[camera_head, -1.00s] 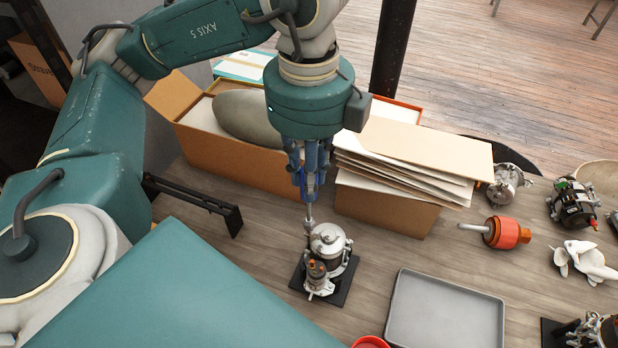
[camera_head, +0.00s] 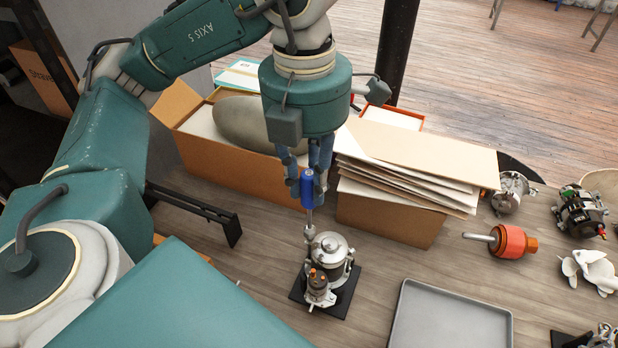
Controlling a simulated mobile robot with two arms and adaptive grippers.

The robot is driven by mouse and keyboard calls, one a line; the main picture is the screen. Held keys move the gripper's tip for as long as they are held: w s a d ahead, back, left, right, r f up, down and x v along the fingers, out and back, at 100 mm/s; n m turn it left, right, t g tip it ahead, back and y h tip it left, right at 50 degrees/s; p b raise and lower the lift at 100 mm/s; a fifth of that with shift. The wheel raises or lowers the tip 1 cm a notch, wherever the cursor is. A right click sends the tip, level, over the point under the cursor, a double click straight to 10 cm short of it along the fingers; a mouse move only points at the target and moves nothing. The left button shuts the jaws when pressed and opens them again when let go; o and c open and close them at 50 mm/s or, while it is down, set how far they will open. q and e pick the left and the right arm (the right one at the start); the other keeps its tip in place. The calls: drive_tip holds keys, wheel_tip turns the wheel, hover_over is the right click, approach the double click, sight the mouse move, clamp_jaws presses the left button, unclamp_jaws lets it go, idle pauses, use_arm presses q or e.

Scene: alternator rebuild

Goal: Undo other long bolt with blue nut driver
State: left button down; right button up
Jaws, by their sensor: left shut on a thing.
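The blue nut driver (camera_head: 307,188) stands upright, its shaft pointing down at the back left of the alternator (camera_head: 328,256). My left gripper (camera_head: 312,172) is shut on the driver's blue handle from above. The driver's tip meets the alternator near its upper left edge; the bolt head there is too small to make out. The alternator is silver with a brown-orange part at its front and sits on a black base plate (camera_head: 338,304). My right gripper is not in view.
A grey tray (camera_head: 449,318) lies right of the alternator. Behind stand a cardboard box (camera_head: 236,158) and a box stacked with cardboard sheets (camera_head: 385,213). An orange-and-steel rotor (camera_head: 512,240) and other alternator parts lie at the right. A black bracket (camera_head: 200,208) is at left.

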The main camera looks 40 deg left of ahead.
use_arm(q)
drive_tip(key=m, duration=1)
drive_tip(key=shift+f, duration=0.25)
drive_tip(key=shift+f+b, duration=0.35)
drive_tip(key=shift+b, duration=0.05)
drive_tip(key=n, duration=1.4)
